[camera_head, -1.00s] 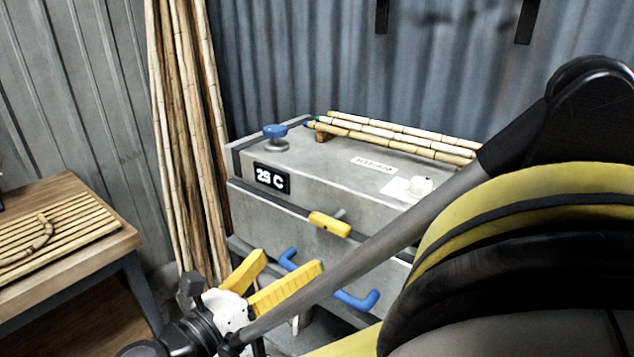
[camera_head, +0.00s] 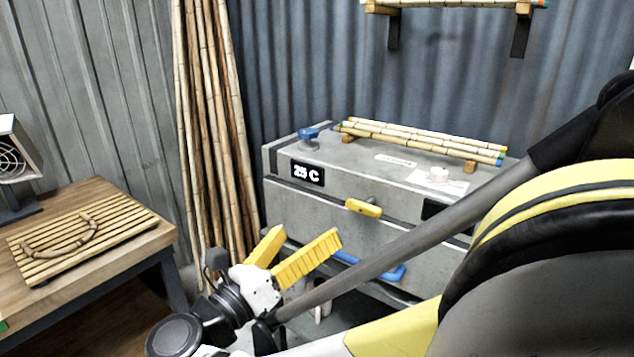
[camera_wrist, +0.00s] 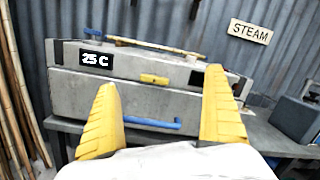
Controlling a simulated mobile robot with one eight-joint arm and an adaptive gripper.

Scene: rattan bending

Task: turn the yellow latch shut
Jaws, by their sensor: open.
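The yellow latch (camera_head: 363,208) is on the front of the grey steam box (camera_head: 330,219), at the seam below the lid, right of the "25 C" display. It lies nearly horizontal, tilted slightly in the head view. In the wrist view the latch (camera_wrist: 154,79) shows between and beyond my fingers. My gripper (camera_head: 303,245) has yellow fingers spread apart with nothing between them. It is in front of the box, lower than the latch and apart from it. In the wrist view my gripper (camera_wrist: 160,108) is also open and empty.
A blue handle (camera_head: 370,266) is on the box front below the latch. Bamboo poles (camera_head: 425,139) and a blue knob (camera_head: 308,135) are on the lid. A wooden table (camera_head: 95,205) with a slatted rack stands left. Tall poles (camera_head: 212,130) lean on the wall.

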